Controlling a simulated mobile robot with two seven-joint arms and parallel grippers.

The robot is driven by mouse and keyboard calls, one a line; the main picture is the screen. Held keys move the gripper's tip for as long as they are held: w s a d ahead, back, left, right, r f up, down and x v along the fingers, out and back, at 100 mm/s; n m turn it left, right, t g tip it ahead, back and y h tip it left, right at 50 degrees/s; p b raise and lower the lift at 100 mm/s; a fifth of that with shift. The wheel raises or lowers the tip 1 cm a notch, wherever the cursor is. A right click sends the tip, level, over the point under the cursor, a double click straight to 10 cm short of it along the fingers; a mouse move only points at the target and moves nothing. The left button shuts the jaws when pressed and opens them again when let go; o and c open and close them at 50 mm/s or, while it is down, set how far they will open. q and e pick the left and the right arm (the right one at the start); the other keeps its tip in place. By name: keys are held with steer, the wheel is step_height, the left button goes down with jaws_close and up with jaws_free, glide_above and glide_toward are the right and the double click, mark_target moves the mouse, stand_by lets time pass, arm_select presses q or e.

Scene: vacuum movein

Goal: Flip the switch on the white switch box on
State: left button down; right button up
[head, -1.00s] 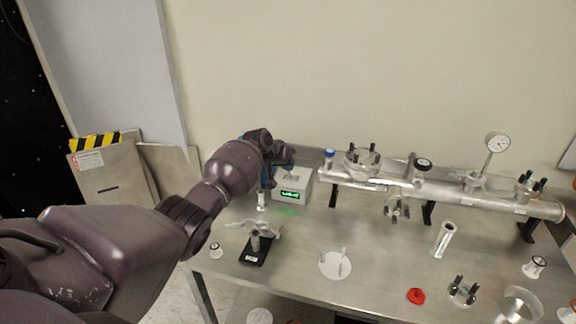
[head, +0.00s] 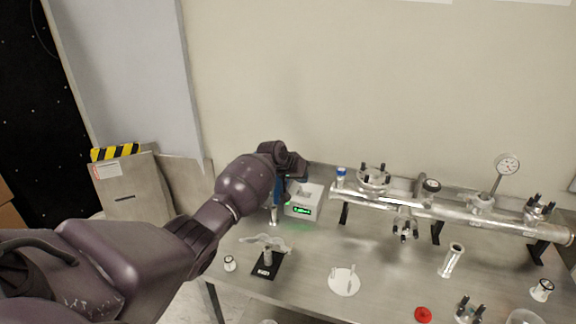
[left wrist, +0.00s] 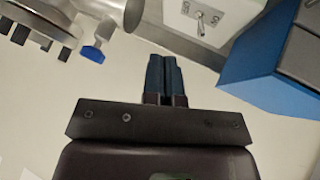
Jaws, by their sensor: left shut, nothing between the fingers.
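The white switch box (head: 303,201) stands at the back left of the steel table, its green display lit on the front. In the left wrist view the box (left wrist: 222,22) shows at the top, with a small metal toggle switch (left wrist: 201,24) on its face. My left gripper (left wrist: 163,58) is shut and empty, its blue fingertips pointing at the box and apart from the switch. In the head view the left gripper is mostly hidden behind my arm, just left of the box. My right gripper is in neither view.
A metal vacuum tube (head: 440,209) with flanges and a gauge (head: 507,164) runs along the back, right of the box. A black-based stand (head: 266,264), a white disc (head: 344,281) and a red cap (head: 423,314) lie nearer. A blue block (left wrist: 272,88) is close to the left gripper.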

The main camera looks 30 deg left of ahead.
arm_select(q)
steer(key=v, duration=0.7)
steer(key=shift+s+a, duration=0.15)
steer(key=shift+a, duration=0.15)
step_height(320, 180, up, 6)
steer(key=w+d+m+t+y, duration=0.1)
steer(key=w+t+y, duration=0.15)
steer(key=t, duration=0.25)
steer(key=s+d+f, duration=0.4)
steer(key=s+f, duration=0.5)
steer(key=s, duration=0.4)
steer(key=s+d+f+m, duration=0.1)
steer(key=s+d+f, duration=0.3)
steer(key=s+f, duration=0.5)
steer(key=s+d+f+g, duration=0.1)
steer(key=s+d+f, duration=0.3)
steer(key=s+f, duration=0.5)
steer(key=s, duration=1)
steer(key=shift+d+f+m+y+b, duration=0.25)
steer(key=shift+d+m+y+b, duration=0.05)
steer(key=shift+d+y+b, duration=0.1)
